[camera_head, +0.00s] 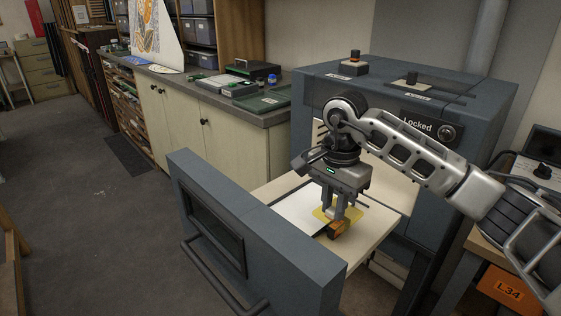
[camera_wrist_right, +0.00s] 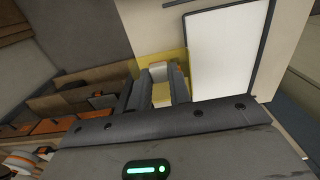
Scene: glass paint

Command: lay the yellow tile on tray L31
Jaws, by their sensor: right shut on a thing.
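The yellow tile (camera_head: 352,213) is a thin, see-through sheet at the pulled-out kiln shelf, beside a white sheet (camera_head: 298,212). It also shows behind the fingers in the right wrist view (camera_wrist_right: 178,60). My right gripper (camera_head: 338,216) points down and is shut on the yellow tile, with a small pale block between the fingers. A small orange-brown piece shows just below the fingertips. I cannot tell whether the tile touches the shelf. No label L31 is readable. My left gripper is not in view.
The shelf (camera_head: 372,240) sticks out of a blue-grey kiln marked "Locked" (camera_head: 417,127), behind a windowed front (camera_head: 260,240). An orange L34 label (camera_head: 508,290) is at lower right. Several orange-labelled pieces (camera_wrist_right: 90,103) lie left in the wrist view. The floor at left is clear.

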